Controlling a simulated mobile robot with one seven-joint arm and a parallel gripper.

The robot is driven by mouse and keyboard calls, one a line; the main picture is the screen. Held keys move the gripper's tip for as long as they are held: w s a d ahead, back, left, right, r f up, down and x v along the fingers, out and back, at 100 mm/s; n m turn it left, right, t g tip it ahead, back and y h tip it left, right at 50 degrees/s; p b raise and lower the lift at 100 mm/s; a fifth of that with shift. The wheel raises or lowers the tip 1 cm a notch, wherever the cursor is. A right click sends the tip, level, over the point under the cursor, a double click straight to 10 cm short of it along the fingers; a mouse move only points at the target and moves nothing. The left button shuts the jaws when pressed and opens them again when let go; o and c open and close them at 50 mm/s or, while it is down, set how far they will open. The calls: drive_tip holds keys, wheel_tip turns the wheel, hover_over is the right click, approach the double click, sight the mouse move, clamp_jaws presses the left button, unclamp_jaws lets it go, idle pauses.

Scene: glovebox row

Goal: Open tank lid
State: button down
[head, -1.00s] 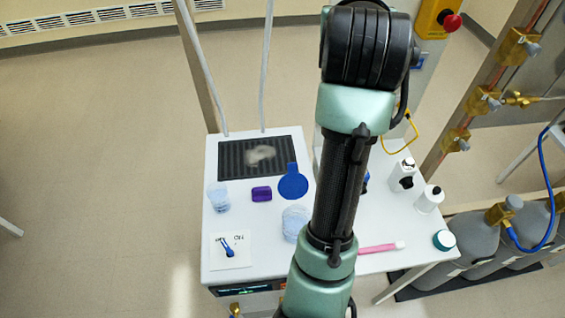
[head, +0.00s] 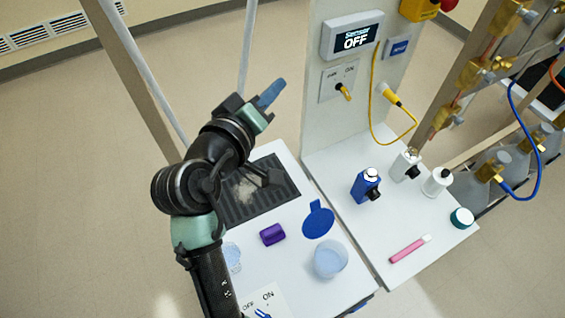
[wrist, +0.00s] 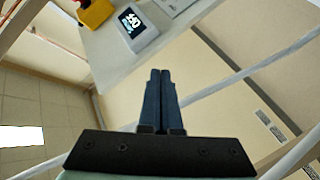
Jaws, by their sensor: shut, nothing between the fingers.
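My gripper (head: 270,94) is raised above the back left of the white bench and points up and away from it. In the wrist view its two dark blue fingers (wrist: 160,75) are together with nothing between them. A round blue lid with a small tab (head: 318,222) shows just behind a clear cup-like tank (head: 330,261) on the bench. The tank's top looks uncovered, with pale blue contents. I cannot tell whether the lid is hinged to it or lies apart. My gripper is well away from both.
A second clear cup (head: 232,256) is partly beside my arm. A purple block (head: 272,234), blue bottle (head: 366,186), white bottles (head: 437,181) and pink marker (head: 409,249) stand or lie on the bench. A sensor panel reading OFF (head: 352,38) rises behind.

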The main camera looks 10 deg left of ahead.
sight(317, 219)
drive_tip(key=s+f+n+g+h, duration=0.1)
drive_tip(key=s+f+n+h, duration=0.25)
drive_tip(key=s+f, duration=0.55)
drive_tip(key=s+f+n+g+h, duration=0.15)
drive_tip(key=s+f+n, duration=0.4)
drive_tip(key=f, duration=0.65)
drive_tip(key=w+d+p, duration=0.4)
drive_tip(key=d+p, duration=0.1)
drive_tip(key=d, duration=0.2)
drive_tip(key=shift+w+r, duration=0.15)
drive_tip(key=shift+w, duration=0.25)
drive_tip(key=shift+t, duration=0.25)
